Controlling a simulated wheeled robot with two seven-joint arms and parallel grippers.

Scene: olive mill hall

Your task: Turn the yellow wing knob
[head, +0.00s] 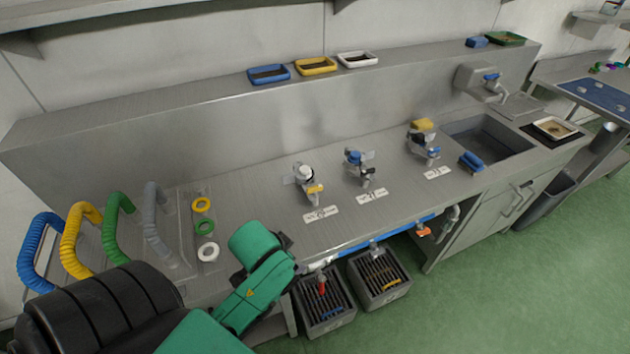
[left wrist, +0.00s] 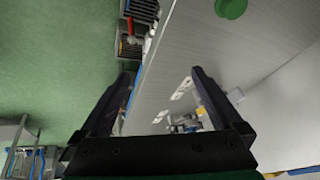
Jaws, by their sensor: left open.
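Three taps stand in a row on the steel counter (head: 262,215), with white labels in front. The nearest tap (head: 305,178) has a white top and a small yellow wing-like piece (head: 315,188) low at its front. The middle tap (head: 355,165) has a blue top. The far tap has blue at its front, and a yellow block (head: 423,125) shows at its top or just behind it. In the left wrist view my left gripper (left wrist: 162,76) is open and empty, with blurred taps (left wrist: 187,122) beyond the fingers. Its fingers are hidden in the head view. My right gripper is not visible.
Blue, yellow, green and grey curved hoses (head: 118,222) stand at the left, beside yellow, green and white rings (head: 207,252). Two slatted bins (head: 380,279) sit below the counter's front edge. A sink (head: 487,141) lies at the right. Counter between rings and nearest tap is clear.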

